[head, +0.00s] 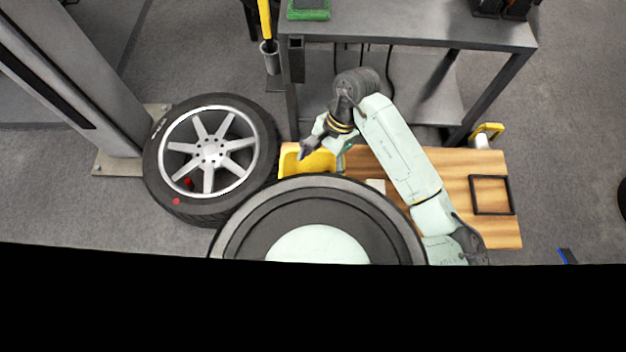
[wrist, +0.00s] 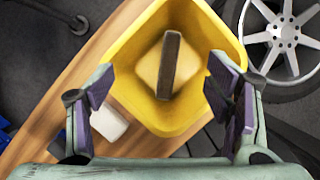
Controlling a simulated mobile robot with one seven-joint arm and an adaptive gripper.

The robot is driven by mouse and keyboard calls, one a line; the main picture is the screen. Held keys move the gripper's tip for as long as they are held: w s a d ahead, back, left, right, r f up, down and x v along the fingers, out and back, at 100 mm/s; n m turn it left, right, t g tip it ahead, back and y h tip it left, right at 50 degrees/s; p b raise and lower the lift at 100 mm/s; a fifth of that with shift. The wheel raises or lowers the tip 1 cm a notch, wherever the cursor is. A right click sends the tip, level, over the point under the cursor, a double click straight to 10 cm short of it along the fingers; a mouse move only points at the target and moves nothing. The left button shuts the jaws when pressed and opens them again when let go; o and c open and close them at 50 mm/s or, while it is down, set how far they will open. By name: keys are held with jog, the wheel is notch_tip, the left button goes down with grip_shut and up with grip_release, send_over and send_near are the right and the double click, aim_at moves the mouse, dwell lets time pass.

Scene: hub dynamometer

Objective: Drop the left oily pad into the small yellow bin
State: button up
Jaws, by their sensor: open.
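The small yellow bin (wrist: 207,55) stands on the wooden bench top in the wrist view. It also shows in the head view (head: 318,164), partly hidden behind my body and arm. In the head view my gripper (head: 309,150) is over the bin. I cannot tell whether the pad is the left one.
A pale block (wrist: 109,123) lies on the wooden bench top (head: 450,170) beside the bin. A wheel (head: 211,152) lies left of the bin. A grey metal table (head: 420,25) stands behind.

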jog(key=v, duration=1.2)
jog(key=shift+a+f, duration=0.1)
